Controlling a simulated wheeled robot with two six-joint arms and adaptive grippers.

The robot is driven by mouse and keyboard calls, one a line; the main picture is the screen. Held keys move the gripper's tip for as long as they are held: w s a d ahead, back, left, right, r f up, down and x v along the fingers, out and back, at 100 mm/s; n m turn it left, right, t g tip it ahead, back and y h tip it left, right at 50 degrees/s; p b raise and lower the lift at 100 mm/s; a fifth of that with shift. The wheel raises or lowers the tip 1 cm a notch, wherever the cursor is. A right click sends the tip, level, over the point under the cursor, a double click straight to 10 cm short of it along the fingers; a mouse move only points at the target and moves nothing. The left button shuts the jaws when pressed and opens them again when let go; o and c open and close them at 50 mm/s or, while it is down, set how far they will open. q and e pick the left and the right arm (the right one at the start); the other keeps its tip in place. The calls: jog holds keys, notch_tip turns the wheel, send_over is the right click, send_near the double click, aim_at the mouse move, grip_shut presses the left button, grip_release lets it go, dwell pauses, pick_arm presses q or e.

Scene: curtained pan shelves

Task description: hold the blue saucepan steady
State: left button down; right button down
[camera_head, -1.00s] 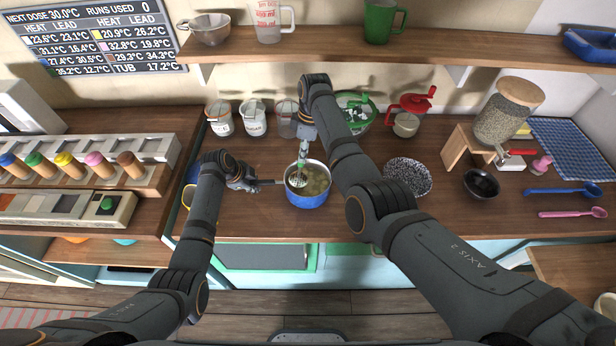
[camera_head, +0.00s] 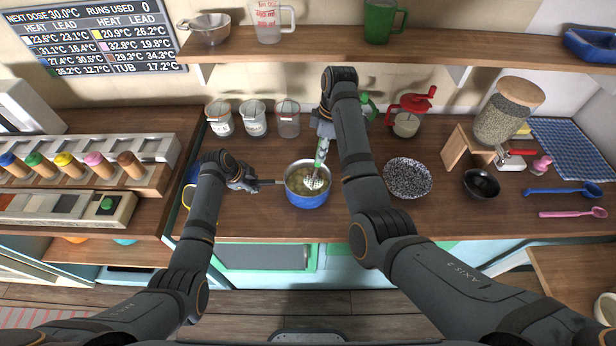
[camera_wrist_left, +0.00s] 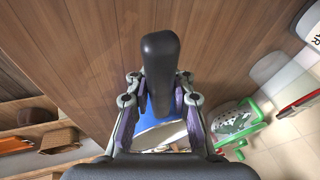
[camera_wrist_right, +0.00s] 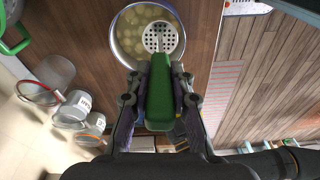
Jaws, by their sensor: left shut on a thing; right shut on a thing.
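The blue saucepan (camera_head: 307,198) stands upright on the wooden counter, with pale lumps in liquid inside. My left gripper (camera_head: 252,183) is shut on its dark handle (camera_wrist_left: 160,60), which points left in the head view. In the left wrist view the pan's blue side is mostly hidden behind the handle. My right gripper (camera_head: 324,128) is above the pan, shut on the green handle (camera_wrist_right: 160,95) of a slotted masher. The masher's round perforated head (camera_wrist_right: 160,37) is inside the pan, toward its right side in the head view.
A speckled plate (camera_head: 408,178) and a black bowl (camera_head: 481,184) are to the right. A rack of coloured-top items (camera_head: 90,165) is at left. Counter between pan and plate is partly clear.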

jog(key=shift+f, duration=2.35)
jog(key=shift+r, duration=0.1)
jog(key=shift+r, duration=0.6)
jog(key=w+r, duration=0.3)
jog(key=w, duration=0.2)
jog(key=shift+w+r, duration=0.2)
jog(key=shift+w, duration=0.2)
jog(key=shift+a, duration=0.1)
